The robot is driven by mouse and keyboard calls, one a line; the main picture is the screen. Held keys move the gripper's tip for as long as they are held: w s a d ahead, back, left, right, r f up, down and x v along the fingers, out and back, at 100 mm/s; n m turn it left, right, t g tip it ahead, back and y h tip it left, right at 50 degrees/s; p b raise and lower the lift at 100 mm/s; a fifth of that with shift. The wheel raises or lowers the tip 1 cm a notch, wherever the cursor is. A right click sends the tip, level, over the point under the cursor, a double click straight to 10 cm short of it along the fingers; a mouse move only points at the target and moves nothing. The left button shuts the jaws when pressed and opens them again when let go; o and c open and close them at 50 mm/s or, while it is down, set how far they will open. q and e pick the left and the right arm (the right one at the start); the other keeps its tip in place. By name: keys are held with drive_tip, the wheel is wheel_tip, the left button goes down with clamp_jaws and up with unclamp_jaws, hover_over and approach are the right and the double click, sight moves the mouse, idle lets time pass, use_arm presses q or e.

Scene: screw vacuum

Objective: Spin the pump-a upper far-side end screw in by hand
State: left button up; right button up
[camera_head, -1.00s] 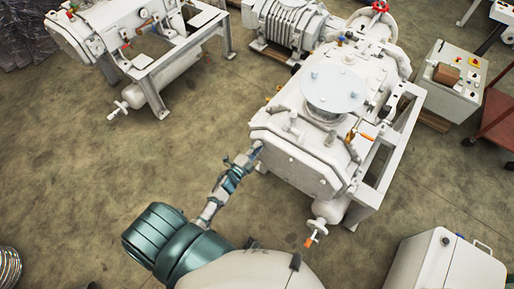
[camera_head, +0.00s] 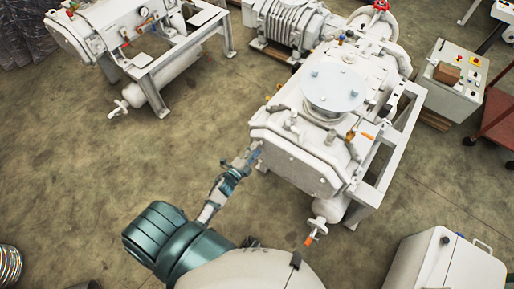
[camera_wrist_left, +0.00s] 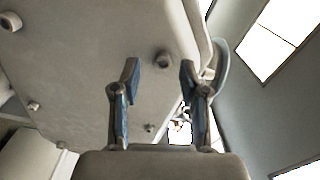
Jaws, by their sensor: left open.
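The white pump (camera_head: 300,130) stands right of centre in the head view, its end plate (camera_head: 292,163) facing my left arm. In the left wrist view the pale end plate (camera_wrist_left: 90,60) fills the upper left, with several screw heads on it. One screw (camera_wrist_left: 162,60) shows between my fingertips, near the plate's edge. My left gripper (camera_wrist_left: 160,68) is open, with a finger on either side of that screw in the picture; I cannot tell whether it touches. In the head view the left gripper (camera_head: 253,155) is at the plate's left corner. My right gripper is not in view.
A white cylinder (camera_head: 328,208) with an orange-tipped valve hangs below the pump. Another white machine on a frame (camera_head: 150,65) stands at the upper left. A white cabinet (camera_head: 450,262) is at the lower right. The floor (camera_head: 120,165) left of my arm is clear.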

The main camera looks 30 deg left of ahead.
use_arm(q)
drive_tip(key=s, duration=1)
drive_tip(key=shift+s+a, duration=0.2)
drive_tip(key=shift+a, duration=0.15)
drive_tip(key=shift+f, duration=0.1)
drive_tip(key=s+d+f+n+g+y, duration=0.1)
drive_tip(key=s+f+n+g, duration=0.25)
drive_tip(key=f, duration=0.75)
drive_tip(key=s+d+f+n+g+y, duration=0.1)
drive_tip(key=s+d+f+n+g, duration=0.2)
drive_tip(key=f, duration=0.8)
drive_tip(key=s+d+f+n+g, duration=0.2)
drive_tip(key=s+f+g, duration=0.3)
drive_tip(key=s+f, duration=0.3)
drive_tip(key=s+d+f+n+g+h, duration=0.1)
drive_tip(key=s+f+n+g, duration=0.4)
drive_tip(key=s, duration=0.9)
wheel_tip(320, 180, down, 3)
drive_tip(key=shift+d+f, duration=0.1)
drive_tip(key=shift+d, duration=0.5)
